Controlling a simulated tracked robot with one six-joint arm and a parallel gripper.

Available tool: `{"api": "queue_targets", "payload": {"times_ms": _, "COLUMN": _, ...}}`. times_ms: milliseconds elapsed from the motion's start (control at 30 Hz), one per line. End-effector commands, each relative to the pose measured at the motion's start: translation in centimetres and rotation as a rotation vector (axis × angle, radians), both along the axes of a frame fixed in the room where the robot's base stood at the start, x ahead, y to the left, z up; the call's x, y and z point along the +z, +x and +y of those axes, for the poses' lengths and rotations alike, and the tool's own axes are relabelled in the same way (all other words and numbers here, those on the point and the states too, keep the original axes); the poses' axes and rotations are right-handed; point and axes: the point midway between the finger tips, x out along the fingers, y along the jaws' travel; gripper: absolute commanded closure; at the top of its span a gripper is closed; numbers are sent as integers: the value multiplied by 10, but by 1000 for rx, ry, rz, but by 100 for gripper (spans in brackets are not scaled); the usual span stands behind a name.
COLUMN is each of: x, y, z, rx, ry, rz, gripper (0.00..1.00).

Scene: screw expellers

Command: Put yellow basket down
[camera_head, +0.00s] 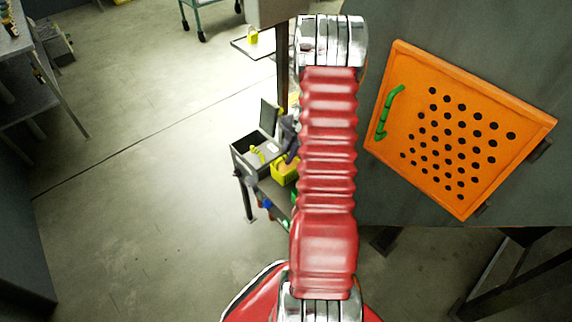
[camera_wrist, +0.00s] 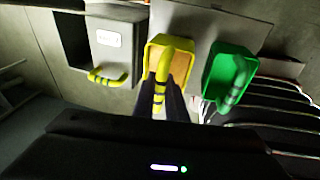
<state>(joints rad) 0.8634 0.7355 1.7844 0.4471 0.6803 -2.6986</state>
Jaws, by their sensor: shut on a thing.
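The yellow basket (camera_wrist: 153,52) is in the upper middle of the wrist view, with its yellow, black-banded handle towards the camera. My gripper (camera_wrist: 162,102) is shut on that handle, a dark finger on each side. In the head view the yellow basket (camera_head: 281,174) shows just left of my red arm, at a small dark rack. My gripper (camera_head: 291,152) is mostly hidden there behind the arm. The basket's underside is hidden, so I cannot tell whether it touches the rack.
A grey box with a yellow handle (camera_wrist: 110,45) is left of the basket; a green basket (camera_wrist: 240,70) is close on its right. In the head view, the dark rack (camera_head: 268,188) stands on open floor, with an orange perforated door (camera_head: 460,130) to the right.

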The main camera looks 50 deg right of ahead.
Motion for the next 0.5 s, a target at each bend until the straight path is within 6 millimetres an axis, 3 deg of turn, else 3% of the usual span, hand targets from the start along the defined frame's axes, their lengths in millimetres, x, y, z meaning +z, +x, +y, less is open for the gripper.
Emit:
{"api": "queue_targets", "payload": {"times_ms": 267, "x": -3, "y": 0, "z": 0, "rx": 0, "ry": 1, "rz": 0, "gripper": 100}}
{"api": "queue_targets", "payload": {"times_ms": 500, "x": -31, "y": 0, "z": 1, "rx": 1, "ry": 2, "rz": 2, "gripper": 100}}
